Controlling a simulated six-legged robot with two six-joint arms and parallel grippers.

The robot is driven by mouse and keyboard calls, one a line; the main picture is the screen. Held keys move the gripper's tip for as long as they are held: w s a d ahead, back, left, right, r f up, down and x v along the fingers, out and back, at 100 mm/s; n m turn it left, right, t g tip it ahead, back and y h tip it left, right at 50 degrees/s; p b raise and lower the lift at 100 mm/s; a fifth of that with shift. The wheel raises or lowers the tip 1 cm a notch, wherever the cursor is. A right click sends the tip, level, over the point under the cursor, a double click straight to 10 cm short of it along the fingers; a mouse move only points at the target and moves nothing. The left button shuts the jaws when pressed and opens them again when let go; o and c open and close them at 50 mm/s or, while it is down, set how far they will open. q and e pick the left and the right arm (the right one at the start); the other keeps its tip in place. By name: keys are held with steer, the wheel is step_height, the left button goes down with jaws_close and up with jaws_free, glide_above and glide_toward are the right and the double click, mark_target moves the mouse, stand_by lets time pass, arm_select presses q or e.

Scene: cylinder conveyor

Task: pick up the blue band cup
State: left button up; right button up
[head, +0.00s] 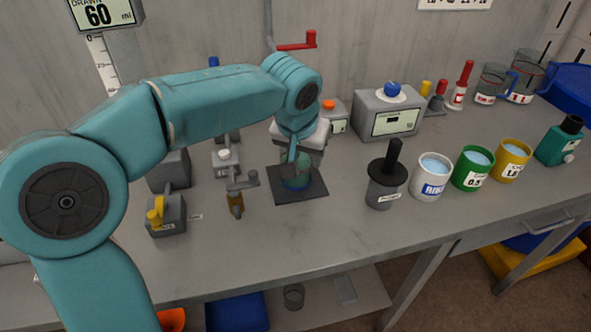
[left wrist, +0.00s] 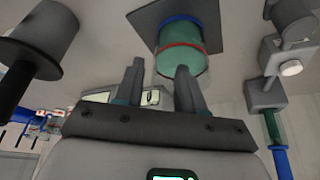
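The blue band cup (head: 295,183) is a greenish cup standing on a dark square mat (head: 313,190), partly hidden behind my left gripper in the head view. In the left wrist view the cup (left wrist: 188,35) shows a blue band at its mat end and a red band nearer to me. My left gripper (left wrist: 159,68) is open, with a clear gap between its fingers. One finger overlaps the cup's edge in that view and the other lies left of it; I cannot tell whether either touches. In the head view the left gripper (head: 294,160) is just above the cup. My right gripper is not in view.
A plunger-like dark tool (head: 385,180) and white (head: 431,178), green (head: 473,170) and yellow (head: 511,162) cups stand right of the mat. A grey display box (head: 388,118) is behind. The bench front is clear.

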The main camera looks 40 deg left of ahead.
mark_target(310, 164)
arm_select(q)
steer(key=x, duration=0.5)
steer(key=shift+w+d+b, duration=0.1)
steer(key=shift+d+b, duration=0.1)
steer(key=shift+b, duration=0.1)
steer(key=shift+r, duration=0.1)
jaws_close()
